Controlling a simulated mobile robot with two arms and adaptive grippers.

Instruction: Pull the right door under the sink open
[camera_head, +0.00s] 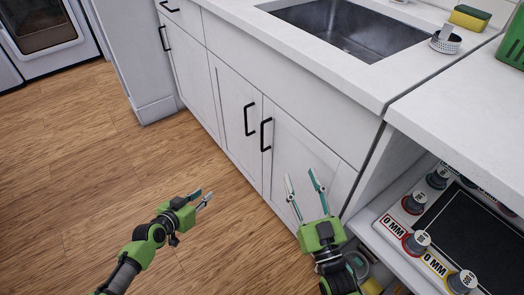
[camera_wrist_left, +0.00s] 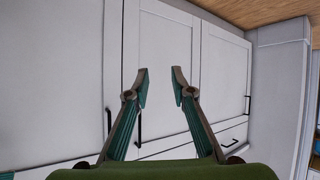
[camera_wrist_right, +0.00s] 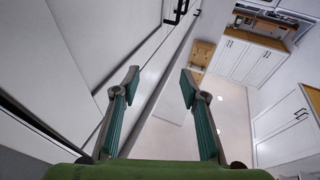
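The right door under the sink (camera_head: 292,150) is a white panel and looks flush with the cabinet front. Its black bar handle (camera_head: 266,134) is upright near the door's left edge; it also shows in the left wrist view (camera_wrist_left: 109,122). The left door (camera_head: 231,100) beside it has its own black handle (camera_head: 249,118). My right gripper (camera_head: 303,184) is open and empty in front of the right door's lower right part, to the right of and below its handle. My left gripper (camera_head: 206,196) is open and empty over the floor, left of the doors and apart from them.
The metal sink (camera_head: 345,30) is set in the white counter (camera_head: 285,43) above. An open shelf (camera_head: 385,221) with several round containers and a dark tray (camera_head: 465,240) stands right of the door. Wood floor (camera_head: 90,150) is clear at left.

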